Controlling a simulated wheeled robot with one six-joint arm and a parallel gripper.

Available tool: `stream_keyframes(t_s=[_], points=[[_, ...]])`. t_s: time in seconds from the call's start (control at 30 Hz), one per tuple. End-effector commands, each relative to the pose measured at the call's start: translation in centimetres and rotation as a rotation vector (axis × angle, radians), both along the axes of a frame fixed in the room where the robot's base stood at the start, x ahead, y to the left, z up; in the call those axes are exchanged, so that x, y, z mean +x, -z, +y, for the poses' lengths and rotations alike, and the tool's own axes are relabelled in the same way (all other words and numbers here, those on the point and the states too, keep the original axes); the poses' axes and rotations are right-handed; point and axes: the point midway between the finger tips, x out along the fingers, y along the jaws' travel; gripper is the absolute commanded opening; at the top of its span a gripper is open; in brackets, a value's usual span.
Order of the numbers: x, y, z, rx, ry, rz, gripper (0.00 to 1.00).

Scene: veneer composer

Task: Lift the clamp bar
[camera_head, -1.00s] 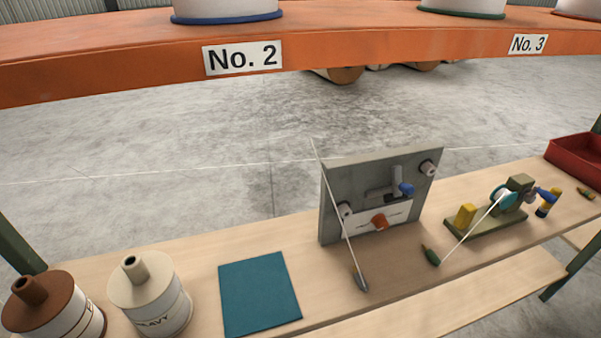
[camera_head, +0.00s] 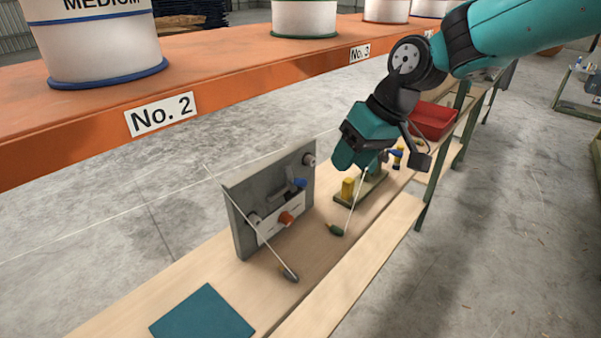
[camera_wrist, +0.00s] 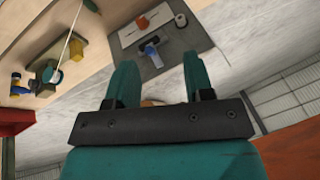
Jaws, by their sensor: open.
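A grey upright panel (camera_head: 240,230) stands on the bench. It carries a grey bar with a blue handle (camera_head: 300,183), which I take for the clamp bar, above a white sheet (camera_head: 268,226) with an orange knob (camera_head: 286,218). In the wrist view the blue handle (camera_wrist: 152,56) appears in the gap between my fingers, beyond the tips. My gripper (camera_head: 345,158) is open and empty, up and to the right of the panel in the head view. In the wrist view, both teal fingers of my gripper (camera_wrist: 158,75) are spread apart.
A green-based device (camera_head: 372,190) with a yellow block stands right of the panel. White cords run to dark-tipped ends on the bench. A teal mat (camera_head: 202,318) lies in front, and a red tray (camera_head: 432,122) is farther back. An orange shelf (camera_head: 90,155) crosses behind.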

Motion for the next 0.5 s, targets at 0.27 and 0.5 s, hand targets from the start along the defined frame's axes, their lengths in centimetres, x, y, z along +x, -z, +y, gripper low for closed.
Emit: stream_keyframes(t_s=[0.27, 0.5], points=[[9.1, 5.4, 4.3, 0.033, -0.039, -0.035, 0.48], [10.5, 7.2, 5.9, 0.044, -0.061, -0.044, 0.48]])
